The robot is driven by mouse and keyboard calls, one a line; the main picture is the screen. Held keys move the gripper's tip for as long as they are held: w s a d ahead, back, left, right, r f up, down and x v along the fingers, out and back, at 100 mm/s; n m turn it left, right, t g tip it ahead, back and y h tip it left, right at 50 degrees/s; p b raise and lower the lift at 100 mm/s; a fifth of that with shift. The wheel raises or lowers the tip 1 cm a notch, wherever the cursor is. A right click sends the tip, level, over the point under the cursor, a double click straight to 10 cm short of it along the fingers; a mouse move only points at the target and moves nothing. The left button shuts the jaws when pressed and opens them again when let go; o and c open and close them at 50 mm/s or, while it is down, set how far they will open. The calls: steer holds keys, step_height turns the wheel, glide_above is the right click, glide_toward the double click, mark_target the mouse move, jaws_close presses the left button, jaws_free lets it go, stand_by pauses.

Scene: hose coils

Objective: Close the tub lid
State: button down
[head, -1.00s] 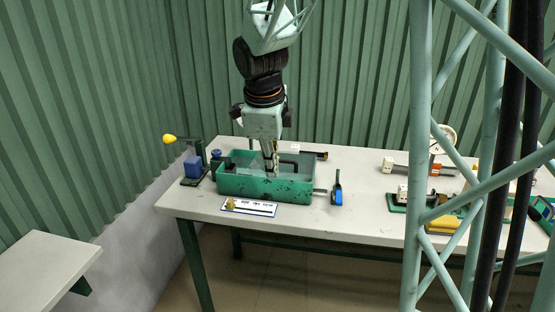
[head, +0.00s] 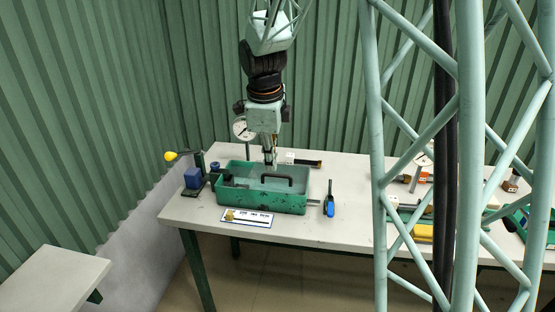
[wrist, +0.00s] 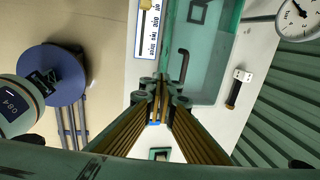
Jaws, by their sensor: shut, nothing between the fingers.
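The green tub (head: 262,200) stands on the left part of the pale table. A pale, see-through-looking panel with a black handle (head: 285,180) shows within its rim; I take it for the lid, but cannot tell how far it covers the opening. The tub (wrist: 212,75) and the handle (wrist: 181,66) also show in the wrist view. My gripper (head: 270,163) points down at the tub's back side, apart from the handle in the picture. It is shut and empty. In the wrist view its fingertips (wrist: 160,95) meet beside the tub; any contact is unclear.
A lever with a yellow knob (head: 171,156) and a blue block (head: 193,178) stand left of the tub. A white card (head: 248,217) lies in front, a blue-handled tool (head: 329,205) right. A dial gauge (head: 242,129) stands behind. My lattice column hides much of the table's right.

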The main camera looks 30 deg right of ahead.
steer(key=w+d+p+v, duration=0.1)
steer(key=p+v, duration=0.4)
steer(key=p, duration=0.4)
glide_above(277, 175)
steer(key=s+a, duration=0.3)
steer(key=d+r+p, duration=0.1)
steer(key=p, duration=0.1)
steer(key=w+d+r+p, duration=0.1)
steer(key=p, duration=0.2)
steer(key=shift+w+d+r+g+y, duration=0.1)
steer(key=shift+w+r+g+y, duration=0.1)
steer(key=shift+r+g+y, duration=0.15)
steer(key=shift+f, duration=0.15)
steer(key=shift+w+d+f+p, duration=0.15)
steer(key=shift+w+f+p, duration=0.15)
steer(key=shift+f, duration=1.95)
steer(key=shift+w+d+f+p, duration=0.15)
steer(key=shift+f+p, duration=0.2)
steer(key=shift+f, duration=1.95)
steer(key=shift+w+d+f+p, duration=0.15)
steer(key=shift+w+f+p, duration=0.15)
steer(key=shift+f, duration=1.95)
steer(key=shift+f, duration=0.2)
